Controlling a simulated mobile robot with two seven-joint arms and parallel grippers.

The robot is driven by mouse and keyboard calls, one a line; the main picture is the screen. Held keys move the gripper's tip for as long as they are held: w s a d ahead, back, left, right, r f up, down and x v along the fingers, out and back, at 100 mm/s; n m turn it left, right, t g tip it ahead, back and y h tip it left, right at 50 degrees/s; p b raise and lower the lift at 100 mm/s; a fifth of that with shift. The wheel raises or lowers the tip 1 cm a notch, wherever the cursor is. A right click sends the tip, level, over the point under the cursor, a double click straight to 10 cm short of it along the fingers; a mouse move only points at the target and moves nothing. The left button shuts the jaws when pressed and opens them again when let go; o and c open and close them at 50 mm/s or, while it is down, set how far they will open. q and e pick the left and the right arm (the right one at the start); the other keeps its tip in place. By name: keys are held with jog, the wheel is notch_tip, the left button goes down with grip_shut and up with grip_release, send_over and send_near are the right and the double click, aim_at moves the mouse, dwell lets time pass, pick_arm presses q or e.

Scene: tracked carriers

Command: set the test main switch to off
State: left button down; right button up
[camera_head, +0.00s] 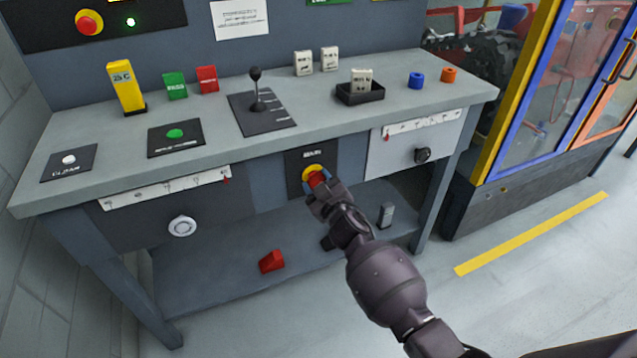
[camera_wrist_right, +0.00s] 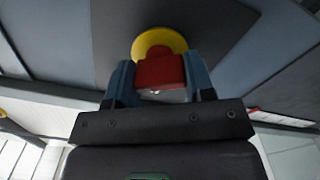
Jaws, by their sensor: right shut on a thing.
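The main switch is a red handle on a yellow disc (camera_head: 308,170), set on a dark plate labelled MAIN (camera_head: 312,155) on the front of the bench. My right gripper (camera_head: 319,186) reaches it from the front and is shut on the red handle. In the right wrist view the red handle (camera_wrist_right: 161,72) sits between the two blue-grey fingers, with the yellow disc (camera_wrist_right: 158,40) behind it. The gripper hides part of the handle in the head view, and I cannot read its set position. My left gripper is not in view.
The bench top (camera_head: 215,110) carries a lever (camera_head: 256,90), a green button (camera_head: 175,133), a black tray (camera_head: 360,92) and several small blocks. A round dial (camera_head: 182,226) and a black knob (camera_head: 422,155) flank the switch. A red wedge (camera_head: 271,261) lies on the shelf below.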

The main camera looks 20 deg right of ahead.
jog(key=n, duration=0.6)
jog(key=shift+f, duration=0.1)
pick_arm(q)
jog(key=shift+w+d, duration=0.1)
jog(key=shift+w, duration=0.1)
pick_arm(e)
jog(key=n, duration=0.5)
jog(key=shift+n, duration=0.3)
jog(key=o, duration=0.9)
pick_arm(q)
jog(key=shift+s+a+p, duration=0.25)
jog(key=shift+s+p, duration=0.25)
jog(key=shift+p, duration=0.15)
pick_arm(e)
jog(key=s, duration=1.1)
jog(key=shift+d, duration=0.2)
